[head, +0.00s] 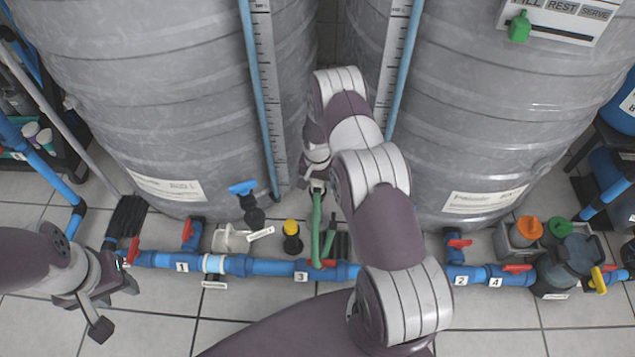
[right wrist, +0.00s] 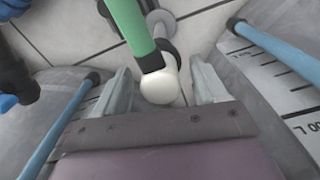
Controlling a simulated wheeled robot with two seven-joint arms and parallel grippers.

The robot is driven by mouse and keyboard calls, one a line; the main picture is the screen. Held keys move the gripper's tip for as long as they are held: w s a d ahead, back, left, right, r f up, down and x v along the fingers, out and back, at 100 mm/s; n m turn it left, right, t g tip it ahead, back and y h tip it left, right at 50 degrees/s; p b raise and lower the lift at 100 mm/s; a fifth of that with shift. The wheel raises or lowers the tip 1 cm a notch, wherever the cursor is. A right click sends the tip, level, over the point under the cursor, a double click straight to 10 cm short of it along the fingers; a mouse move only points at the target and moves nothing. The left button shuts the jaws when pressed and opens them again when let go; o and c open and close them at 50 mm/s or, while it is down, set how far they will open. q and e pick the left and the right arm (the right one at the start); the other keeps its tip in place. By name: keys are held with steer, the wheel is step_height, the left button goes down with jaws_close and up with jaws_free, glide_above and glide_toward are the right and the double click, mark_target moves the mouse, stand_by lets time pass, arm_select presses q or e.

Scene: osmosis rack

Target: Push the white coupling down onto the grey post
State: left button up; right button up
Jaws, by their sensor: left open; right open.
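The white coupling (right wrist: 158,86) shows in the right wrist view as a rounded white piece by the dark-tipped end of a green hose (right wrist: 132,25). My right gripper (right wrist: 162,78) is open, with one finger on each side of the coupling and visible gaps between. A grey post (right wrist: 168,48) shows partly behind the coupling, above a round grey base (right wrist: 162,20); I cannot tell how far the coupling sits on it. In the head view my right gripper (head: 317,188) is small, between the tanks, largely hidden by my arm. My left gripper (head: 112,294) is open and empty at the lower left.
Two large grey tanks (head: 150,90) (head: 480,110) stand close on both sides of my right arm. A blue pipe (head: 270,267) with red-handled valves runs across the front. A yellow-capped fitting (head: 291,236) stands behind it. Bare floor tiles (head: 240,335) lie in front.

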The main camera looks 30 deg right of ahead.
step_height(320, 180, up, 12)
steer(key=p, duration=0.6)
steer(key=shift+r, duration=0.25)
